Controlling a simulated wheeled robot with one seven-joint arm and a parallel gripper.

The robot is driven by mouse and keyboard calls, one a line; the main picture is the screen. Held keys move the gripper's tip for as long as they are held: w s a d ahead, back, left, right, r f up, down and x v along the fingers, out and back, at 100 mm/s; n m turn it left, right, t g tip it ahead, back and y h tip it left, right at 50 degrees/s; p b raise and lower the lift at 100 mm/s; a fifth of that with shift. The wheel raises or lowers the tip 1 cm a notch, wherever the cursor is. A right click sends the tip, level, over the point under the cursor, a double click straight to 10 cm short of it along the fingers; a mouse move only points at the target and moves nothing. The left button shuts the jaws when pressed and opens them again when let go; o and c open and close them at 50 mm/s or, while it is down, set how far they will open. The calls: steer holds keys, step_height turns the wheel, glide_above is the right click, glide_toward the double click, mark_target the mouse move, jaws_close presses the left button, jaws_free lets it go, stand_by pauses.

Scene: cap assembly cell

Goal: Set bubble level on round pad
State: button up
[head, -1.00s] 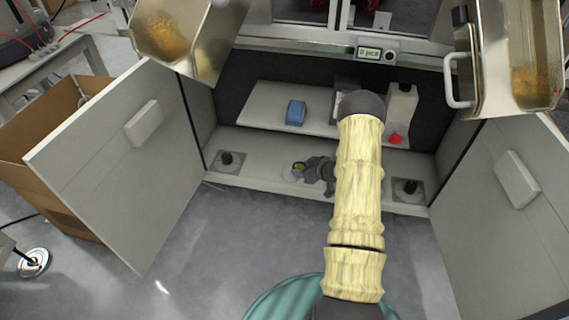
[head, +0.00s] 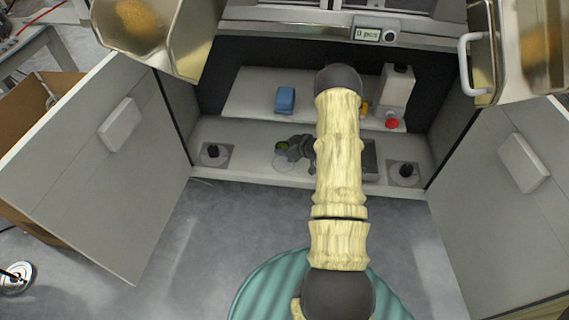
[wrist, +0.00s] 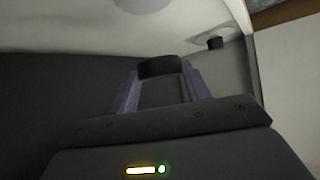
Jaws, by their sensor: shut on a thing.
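The bubble level (head: 282,146) shows in the head view as a small dark round piece with a yellow-green top. My gripper (head: 291,147) is shut on it. In the wrist view the level (wrist: 160,66) is a dark, short cylinder between my two fingers (wrist: 160,78). The round pad (head: 284,162) is a pale disc on the cabinet's lower floor, just in front of and partly behind the level in the head view. Part of a grey disc, seemingly the pad (wrist: 143,4), shows at the wrist view's top edge. I cannot tell the gap between level and pad.
A blue block (head: 285,99) and a pale bottle with a red cap (head: 397,88) stand on the raised shelf. Black knobs (head: 213,151) (head: 406,170) flank the floor. A grey tray (head: 370,160) is partly behind my arm. Open cabinet doors (head: 80,170) (head: 500,200) stand either side.

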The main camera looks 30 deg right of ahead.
step_height(320, 180, down, 4)
steer(key=shift+f+b, duration=0.15)
steer(key=shift+b, duration=0.9)
steer(key=shift+f+b, duration=1.3)
steer(key=shift+f, duration=0.6)
steer(key=shift+f, duration=0.1)
steer(key=o, duration=1.1)
steer(key=shift+c, duration=0.2)
